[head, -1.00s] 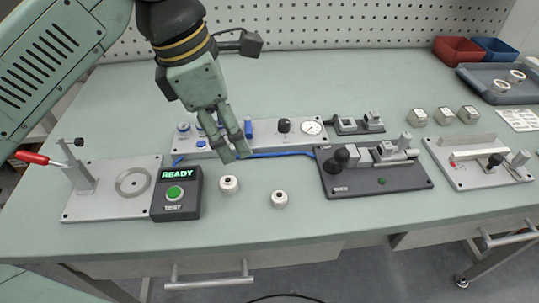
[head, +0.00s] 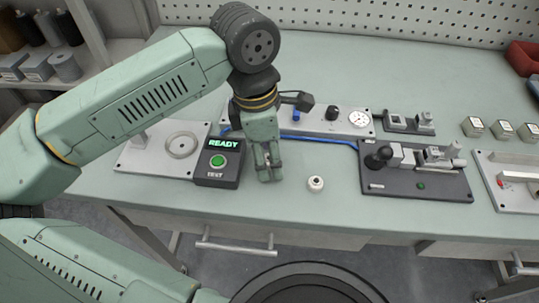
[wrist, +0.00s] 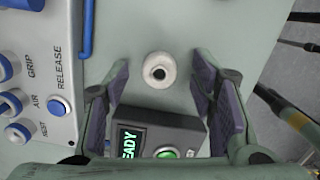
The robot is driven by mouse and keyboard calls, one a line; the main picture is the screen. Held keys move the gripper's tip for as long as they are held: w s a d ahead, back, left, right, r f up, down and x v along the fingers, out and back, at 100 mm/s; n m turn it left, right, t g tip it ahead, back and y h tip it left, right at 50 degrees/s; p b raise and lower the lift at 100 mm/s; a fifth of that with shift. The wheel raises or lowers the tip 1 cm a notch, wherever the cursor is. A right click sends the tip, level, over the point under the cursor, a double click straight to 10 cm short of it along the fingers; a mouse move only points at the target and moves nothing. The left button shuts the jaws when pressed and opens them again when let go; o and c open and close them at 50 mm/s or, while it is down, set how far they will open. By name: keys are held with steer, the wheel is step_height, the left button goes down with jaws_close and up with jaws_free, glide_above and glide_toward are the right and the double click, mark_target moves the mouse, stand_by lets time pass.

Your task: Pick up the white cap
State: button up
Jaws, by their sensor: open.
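A small white cap (wrist: 160,70) with a dark centre hole shows in the wrist view between my two fingers, apart from both pads. My gripper (wrist: 161,82) is open around it in that picture; whether the fingertips are level with the cap I cannot tell.
The black READY test box (head: 217,165) is close on the left of my gripper. A grey panel with knobs and a gauge (head: 359,119) lies behind, with a blue hose (head: 325,141). A dark fixture (head: 417,184) stands right. The bench front edge is near.

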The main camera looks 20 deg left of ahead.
steer(key=shift+f, duration=0.2)
steer(key=shift+c, duration=0.5)
steer(key=c, duration=0.6)
steer(key=shift+r, duration=0.1)
steer(key=shift+c, duration=0.3)
